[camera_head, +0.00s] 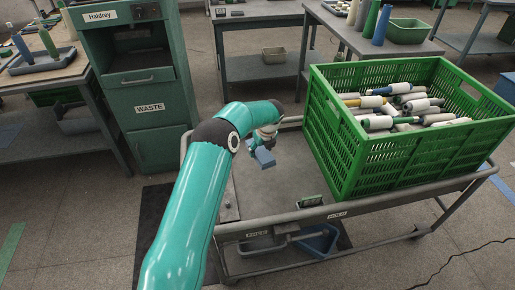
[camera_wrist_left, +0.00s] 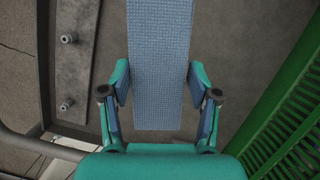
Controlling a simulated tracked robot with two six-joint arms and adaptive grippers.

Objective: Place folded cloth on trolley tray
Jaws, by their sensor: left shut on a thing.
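The folded cloth (camera_wrist_left: 160,70) is a blue woven strip. In the head view the blue cloth (camera_head: 265,157) hangs from my left gripper (camera_head: 262,143) above the left part of the grey trolley tray (camera_head: 288,172). The tray is bare below it. I cannot tell how far the cloth is above the tray. My right gripper is not in view.
A green crate (camera_head: 385,158) full of yarn cones (camera_head: 420,105) fills the trolley's right side. A small dark device (camera_head: 310,202) sits at the front edge. A green WASTE cabinet (camera_head: 150,125) stands at left. A blue bin (camera_head: 318,240) is below the tray.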

